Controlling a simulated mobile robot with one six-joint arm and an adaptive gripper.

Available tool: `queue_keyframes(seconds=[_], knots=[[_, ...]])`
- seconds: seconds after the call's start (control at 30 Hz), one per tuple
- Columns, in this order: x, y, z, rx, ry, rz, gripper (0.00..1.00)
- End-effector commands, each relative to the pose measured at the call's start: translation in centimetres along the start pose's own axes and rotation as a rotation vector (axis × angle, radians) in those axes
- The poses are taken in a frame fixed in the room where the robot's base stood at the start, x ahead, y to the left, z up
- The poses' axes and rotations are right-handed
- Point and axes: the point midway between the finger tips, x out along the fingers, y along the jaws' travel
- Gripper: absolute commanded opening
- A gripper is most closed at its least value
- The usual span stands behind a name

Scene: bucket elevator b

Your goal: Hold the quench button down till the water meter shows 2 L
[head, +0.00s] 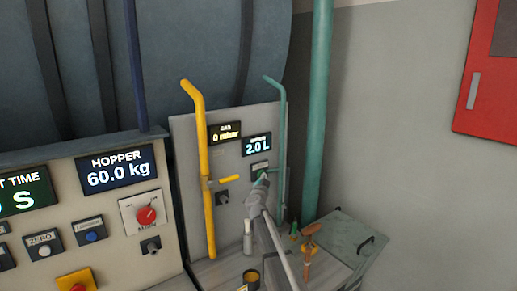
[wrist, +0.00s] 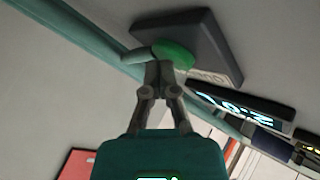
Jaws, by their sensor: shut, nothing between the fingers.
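The quench button is green on a dark square box; in the wrist view the button (wrist: 174,53) sits right at the tips of my gripper (wrist: 159,72). The fingers are shut and hold nothing. The tips appear to touch the button's face; how far it is pressed in cannot be told. In the head view my gripper (head: 263,179) reaches the button box (head: 259,169) and covers much of it. The water meter (head: 257,145) above it reads 2.0 L. It also shows, tilted, in the wrist view (wrist: 235,106).
A yellow pipe (head: 207,150) with a lever stands left of the meter, and a teal pipe (head: 282,130) right of it. A gas display (head: 226,133) reads 0 mbar. A control panel with a hopper display (head: 116,170) is at left. Valves and a bench lie below.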

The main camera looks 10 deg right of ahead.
Motion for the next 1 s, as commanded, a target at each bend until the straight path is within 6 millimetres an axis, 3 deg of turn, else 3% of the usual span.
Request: queue_keyframes(seconds=[1.0], knots=[[-1.2, 0.9, -0.9, 0.0, 0.0, 0.0, 0.0]])
